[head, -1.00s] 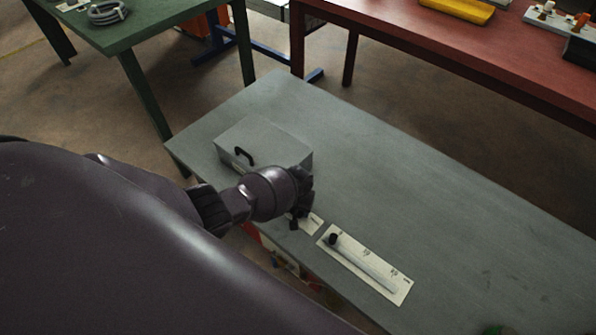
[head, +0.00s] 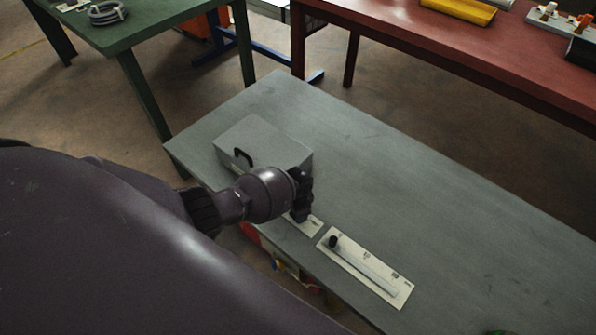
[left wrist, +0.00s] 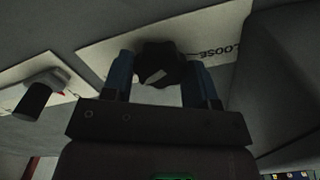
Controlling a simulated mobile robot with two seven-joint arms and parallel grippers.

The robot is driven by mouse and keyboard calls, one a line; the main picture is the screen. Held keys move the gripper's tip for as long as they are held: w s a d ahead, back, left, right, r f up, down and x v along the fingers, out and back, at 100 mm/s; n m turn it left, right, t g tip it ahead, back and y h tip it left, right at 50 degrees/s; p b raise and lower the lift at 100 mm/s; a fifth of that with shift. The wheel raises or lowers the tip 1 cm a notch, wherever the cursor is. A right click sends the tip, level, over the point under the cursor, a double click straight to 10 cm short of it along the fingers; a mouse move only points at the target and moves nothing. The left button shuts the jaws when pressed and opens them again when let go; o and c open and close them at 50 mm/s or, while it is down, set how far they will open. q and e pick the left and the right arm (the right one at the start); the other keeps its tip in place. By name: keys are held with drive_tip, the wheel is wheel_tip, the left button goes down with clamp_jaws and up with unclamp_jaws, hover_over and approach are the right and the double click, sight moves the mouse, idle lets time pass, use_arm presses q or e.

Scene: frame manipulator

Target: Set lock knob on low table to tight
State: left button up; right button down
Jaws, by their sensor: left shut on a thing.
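The black lock knob (left wrist: 158,66) sits on a pale plate (left wrist: 100,50) lettered "LOOSE" in the left wrist view. My left gripper (left wrist: 160,75) is shut on the knob, one finger on each side. In the head view my left gripper (head: 302,205) is at the near edge of the grey low table (head: 420,200) and hides the knob; part of the plate (head: 308,228) shows beside it. The knob's pointer setting is too dark to tell. My right gripper is not in view.
A slider plate with a black handle (head: 333,242) lies just right of the knob plate. A grey box with a black handle (head: 262,145) stands behind my left gripper. The table's right half is mostly clear. Green (head: 140,25) and red (head: 450,55) tables stand beyond.

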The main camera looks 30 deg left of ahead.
use_arm(q)
drive_tip(key=shift+s+f+m, duration=0.1)
drive_tip(key=shift+m, duration=0.8)
drive_tip(key=o, duration=0.9)
